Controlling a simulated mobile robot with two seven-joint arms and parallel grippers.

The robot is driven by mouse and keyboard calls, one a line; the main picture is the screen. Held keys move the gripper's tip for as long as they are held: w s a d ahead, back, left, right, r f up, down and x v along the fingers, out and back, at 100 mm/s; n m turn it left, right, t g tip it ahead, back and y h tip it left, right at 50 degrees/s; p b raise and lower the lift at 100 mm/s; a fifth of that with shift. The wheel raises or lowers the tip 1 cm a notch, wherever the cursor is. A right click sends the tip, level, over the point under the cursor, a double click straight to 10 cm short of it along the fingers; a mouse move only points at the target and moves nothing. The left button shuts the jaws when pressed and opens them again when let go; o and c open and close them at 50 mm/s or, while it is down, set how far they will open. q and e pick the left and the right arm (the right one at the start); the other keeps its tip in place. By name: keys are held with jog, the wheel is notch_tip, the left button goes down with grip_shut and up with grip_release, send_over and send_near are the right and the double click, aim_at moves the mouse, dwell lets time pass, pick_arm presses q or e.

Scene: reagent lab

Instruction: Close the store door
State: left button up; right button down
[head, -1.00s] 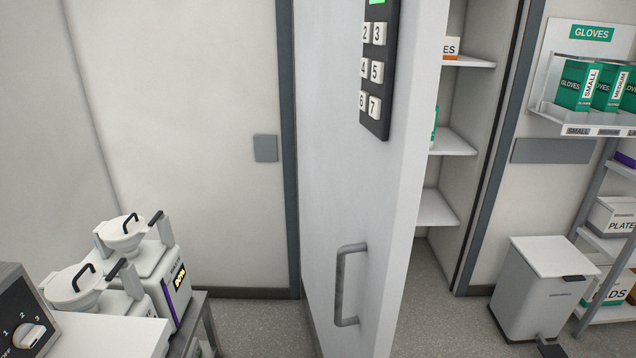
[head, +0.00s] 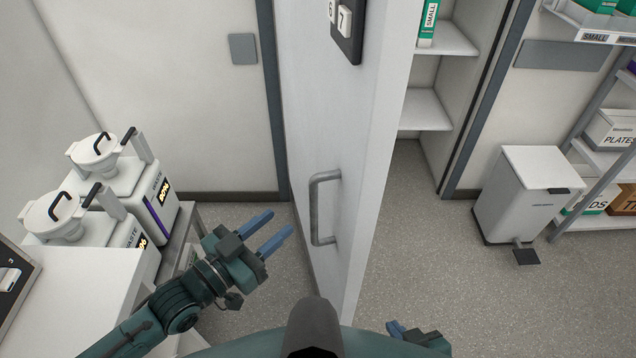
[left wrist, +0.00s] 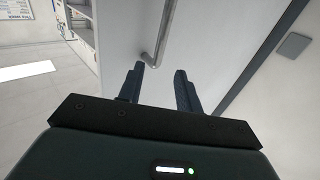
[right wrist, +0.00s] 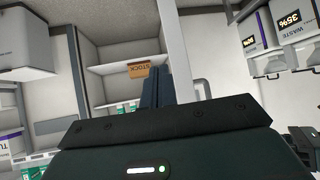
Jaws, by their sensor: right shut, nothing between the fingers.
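The white store door (head: 355,150) stands open, its free edge towards me, with the shelved store (head: 425,108) to its right. Its grey bar handle (head: 314,212) is on the door's left face. My left gripper (head: 281,222) is open and empty, left of the handle and apart from it. In the left wrist view the handle (left wrist: 160,38) shows just beyond the spread fingertips (left wrist: 159,72). My right gripper (head: 393,327) is low, right of the door edge, and only partly in view. In the right wrist view its fingers (right wrist: 153,72) are shut together and empty, with the door edge (right wrist: 178,40) beside them.
Waste containers (head: 135,185) stand on a bench at the left, near my left arm. A white pedal bin (head: 525,195) and a shelf rack (head: 600,165) stand at the right. The floor (head: 410,240) right of the door is clear.

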aim_at(311, 196)
pick_arm(q)
jog(key=b+x, duration=0.4)
jog(key=x, duration=0.7)
jog(key=shift+w+d, duration=0.1)
jog(key=shift+d, duration=0.05)
grip_shut()
